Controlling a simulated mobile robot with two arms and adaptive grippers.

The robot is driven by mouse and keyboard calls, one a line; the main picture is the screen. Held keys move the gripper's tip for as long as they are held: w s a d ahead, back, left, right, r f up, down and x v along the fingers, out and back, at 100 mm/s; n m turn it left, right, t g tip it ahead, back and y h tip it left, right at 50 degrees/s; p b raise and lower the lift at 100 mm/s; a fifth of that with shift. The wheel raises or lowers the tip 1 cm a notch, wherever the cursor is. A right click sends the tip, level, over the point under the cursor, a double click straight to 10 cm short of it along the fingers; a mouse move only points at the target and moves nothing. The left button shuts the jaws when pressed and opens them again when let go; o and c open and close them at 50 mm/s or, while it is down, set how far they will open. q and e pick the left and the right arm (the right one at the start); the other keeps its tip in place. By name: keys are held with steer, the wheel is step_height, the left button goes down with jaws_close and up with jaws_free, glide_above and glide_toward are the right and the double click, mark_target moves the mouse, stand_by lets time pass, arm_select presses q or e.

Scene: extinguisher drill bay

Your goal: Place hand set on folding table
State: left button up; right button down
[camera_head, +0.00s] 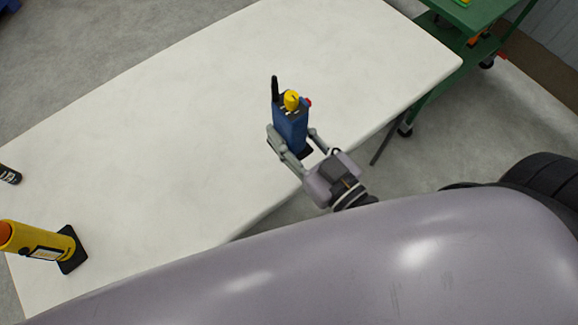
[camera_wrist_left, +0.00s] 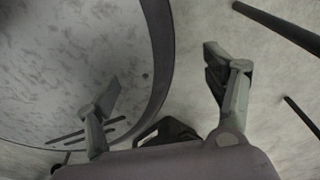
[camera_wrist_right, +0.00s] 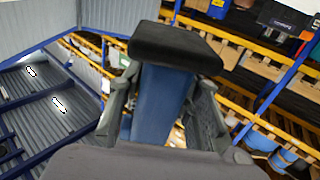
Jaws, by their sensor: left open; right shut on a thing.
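The hand set (camera_head: 290,127) is a blue radio with a black antenna, a yellow knob and a small red part on top. My right gripper (camera_head: 293,146) is shut on it and holds it upright over the near right part of the white folding table (camera_head: 190,110). I cannot tell whether its base touches the table. In the right wrist view the blue body of the hand set (camera_wrist_right: 160,98) and its black base sit between the fingers. My left gripper (camera_wrist_left: 165,85) is open and empty in the left wrist view; it does not show in the head view.
A green cart (camera_head: 478,14) stands beyond the right end. The middle of the table is clear.

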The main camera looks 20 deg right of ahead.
step_height(320, 180, down, 8)
steer(key=shift+a+f+b, duration=0.1)
steer(key=shift+b, duration=0.75)
step_height(320, 180, down, 4)
steer(key=shift+f+b, duration=0.15)
steer(key=shift+b, duration=0.45)
arm_select(q)
steer(key=f, duration=0.1)
steer(key=a+f, duration=0.1)
steer(key=f, duration=0.1)
steer(key=shift+s+a+f, duration=0.1)
steer(key=shift+a+f, duration=0.05)
steer(key=shift+a, duration=0.1)
steer(key=shift+d, duration=0.1)
arm_select(e)
steer(key=shift+f, duration=0.1)
arm_select(q)
steer(key=shift+d, duration=0.1)
arm_select(e)
steer(key=c, duration=1.2)
jaws_free()
steer(key=shift+f, duration=0.1)
steer(key=shift+s, duration=0.2)
arm_select(q)
steer(key=shift+r, duration=0.25)
arm_select(e)
steer(key=v, duration=1.1)
steer(key=shift+s+r, duration=0.25)
steer(key=shift+s, duration=0.05)
